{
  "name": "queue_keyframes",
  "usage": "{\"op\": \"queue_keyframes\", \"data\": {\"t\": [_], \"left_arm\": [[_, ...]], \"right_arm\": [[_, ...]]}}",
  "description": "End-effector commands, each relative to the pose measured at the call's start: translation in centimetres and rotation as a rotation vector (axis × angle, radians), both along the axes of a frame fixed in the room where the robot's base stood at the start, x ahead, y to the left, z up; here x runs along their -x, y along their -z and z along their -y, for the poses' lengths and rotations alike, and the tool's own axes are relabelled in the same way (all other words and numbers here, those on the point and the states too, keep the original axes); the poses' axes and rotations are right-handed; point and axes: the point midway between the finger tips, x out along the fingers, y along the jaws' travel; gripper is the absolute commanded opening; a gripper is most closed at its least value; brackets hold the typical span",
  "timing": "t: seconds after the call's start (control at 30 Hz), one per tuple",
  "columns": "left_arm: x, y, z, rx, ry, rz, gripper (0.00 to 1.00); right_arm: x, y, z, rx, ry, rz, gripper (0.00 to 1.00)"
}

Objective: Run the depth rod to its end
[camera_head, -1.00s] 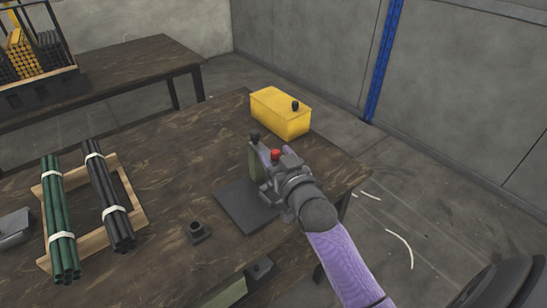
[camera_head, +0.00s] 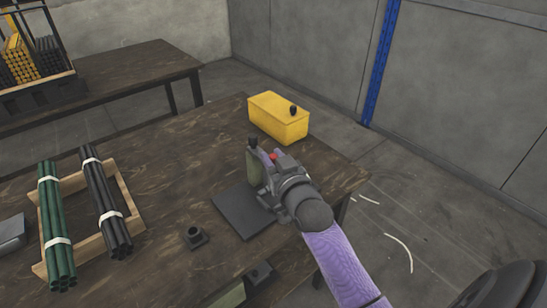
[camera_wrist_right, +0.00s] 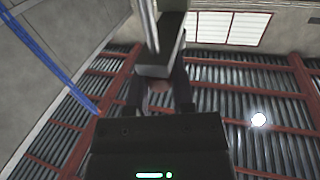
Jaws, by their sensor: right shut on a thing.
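The press (camera_head: 255,165) stands on a dark base plate (camera_head: 238,212) near the table's right edge. It has a greenish body and a black knob on top. A red knob (camera_head: 272,157) shows just past my right gripper (camera_head: 273,163), which is at the press and shut on it. In the right wrist view, a dull reddish part (camera_wrist_right: 158,95) lies between the gripper's fingers (camera_wrist_right: 158,92), below a dark block (camera_wrist_right: 160,58) and a thin metal rod (camera_wrist_right: 149,22). I cannot tell how far the depth rod has travelled; the gripper hides much of that side. My left gripper is out of view.
A yellow box (camera_head: 277,120) with a black knob stands behind the press. A small dark socketed block (camera_head: 194,237) sits in front of the base plate. A wooden rack (camera_head: 75,184) holds green and dark rod bundles at left. The table (camera_head: 170,130) is clear between rack and press.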

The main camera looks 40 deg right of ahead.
Motion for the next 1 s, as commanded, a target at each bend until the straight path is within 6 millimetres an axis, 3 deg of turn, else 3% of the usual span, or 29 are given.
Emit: {"op": "queue_keyframes", "data": {"t": [1.0], "left_arm": [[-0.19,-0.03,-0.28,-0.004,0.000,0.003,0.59]], "right_arm": [[0.00,-0.02,0.00,0.000,0.000,0.000,0.00]]}}
